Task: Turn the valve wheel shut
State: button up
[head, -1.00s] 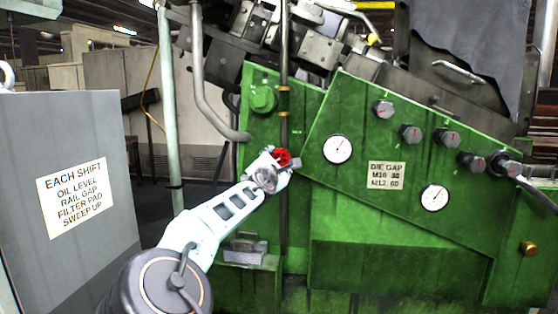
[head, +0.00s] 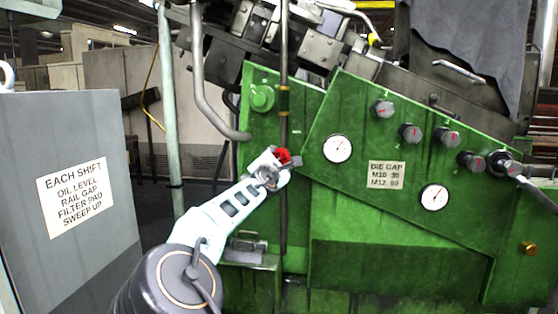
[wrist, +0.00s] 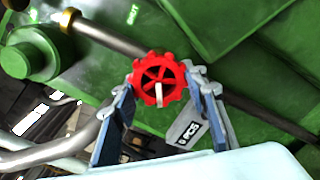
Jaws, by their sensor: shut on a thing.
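The red valve wheel (wrist: 159,79) sits on a thin vertical pipe (head: 284,60) in front of the green machine. In the head view the wheel (head: 283,156) shows just past the end of my arm, partly hidden by my gripper (head: 280,162). In the wrist view my gripper (wrist: 162,108) has one blue-padded finger on each side of the wheel, shut on its rim. The wheel's toothed rim, spokes and pale centre stub are visible between the fingers. Small lettering on the machine behind the wheel includes the word "SHUT" (wrist: 132,14).
The green machine (head: 400,230) carries gauges, knobs and a "DIE GAP" plate (head: 386,175) to the right. A bent grey pipe (head: 205,95) runs left of the wheel. A grey cabinet (head: 70,140) stands at the left. A small ledge (head: 248,258) is below the wheel.

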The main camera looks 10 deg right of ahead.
jog(key=shift+m, duration=0.3)
jog(key=m+b, duration=0.2)
jog(key=b, duration=0.1)
jog(key=shift+f+m, duration=0.1)
jog(key=shift+m, duration=0.2)
jog(key=m+b, duration=0.2)
jog(key=m, duration=0.1)
jog(key=shift+m+b, duration=0.3)
jog(key=m+b, duration=0.2)
jog(key=m, duration=0.1)
jog(key=m+b, duration=0.1)
jog(key=shift+r, duration=0.25)
jog(key=m+b, duration=0.2)
jog(key=m, duration=0.2)
jog(key=shift+r, duration=0.1)
jog(key=m+b, duration=0.1)
jog(key=m, duration=0.2)
jog(key=shift+r+m, duration=0.1)
jog(key=shift+m, duration=0.2)
jog(key=m+b, duration=0.1)
jog(key=m, duration=0.2)
jog(key=shift+d+r+m+b, duration=0.1)
jog(key=shift+d+m+b, duration=0.05)
jog(key=shift+m+b, duration=0.2)
jog(key=m, duration=0.6)
jog(key=shift+s+d+b, duration=0.1)
jog(key=shift+b, duration=0.25)
jog(key=shift+m, duration=0.25)
